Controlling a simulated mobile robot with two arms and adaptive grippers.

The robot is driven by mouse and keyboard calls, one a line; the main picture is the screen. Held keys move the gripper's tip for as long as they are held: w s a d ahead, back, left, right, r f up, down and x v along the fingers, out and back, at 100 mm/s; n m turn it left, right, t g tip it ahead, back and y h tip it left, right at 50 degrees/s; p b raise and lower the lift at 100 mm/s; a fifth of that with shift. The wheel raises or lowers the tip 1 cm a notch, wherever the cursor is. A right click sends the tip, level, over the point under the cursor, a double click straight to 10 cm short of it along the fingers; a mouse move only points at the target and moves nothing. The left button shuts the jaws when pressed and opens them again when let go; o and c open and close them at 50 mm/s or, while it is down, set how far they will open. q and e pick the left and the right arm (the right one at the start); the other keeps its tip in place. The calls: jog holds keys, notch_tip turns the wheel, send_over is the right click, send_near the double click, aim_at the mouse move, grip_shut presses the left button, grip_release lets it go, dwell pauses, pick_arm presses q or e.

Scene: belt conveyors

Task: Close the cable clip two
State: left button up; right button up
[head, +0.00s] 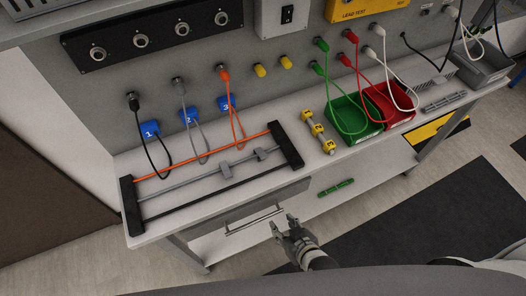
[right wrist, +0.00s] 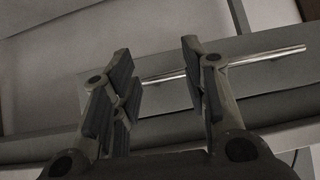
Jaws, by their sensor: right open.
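A black-ended rack (head: 130,206) holds orange, grey and black lines. Two grey clip-like pieces (head: 225,168) and (head: 262,154) sit on its middle line; whether they are open or shut is too small to tell. Yellow numbered blocks (head: 317,128) stand right of the rack. My right gripper (head: 288,222) is open and empty, in front of the bench, below its top and apart from all these. My left gripper is not in view.
A drawer handle (head: 255,220) is on the bench front near my right gripper; it also shows in the right wrist view (right wrist: 240,62). Green (head: 352,140) and red (head: 400,120) bins with cables stand at right. A dark mat lies on the floor.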

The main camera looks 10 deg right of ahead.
jog(key=w+a+r+t+p, duration=0.1)
jog(key=w+r+t, duration=0.15)
jog(key=r, duration=0.85)
jog(key=t+p, duration=0.1)
jog(key=p, duration=0.1)
send_near(264, 158)
jog(key=shift+y, duration=0.4)
jog(key=x, duration=0.2)
jog(key=p+x, duration=0.1)
jog(key=x, duration=0.5)
jog(key=shift+w+d, duration=0.25)
jog(key=shift+d, duration=0.05)
grip_shut()
jog(key=shift+s+d+f+t+b, duration=0.1)
jog(key=shift+f+t+b, duration=0.45)
jog(key=shift+b, duration=0.65)
jog(key=shift+s+b, duration=0.1)
jog(key=shift+b, duration=0.4)
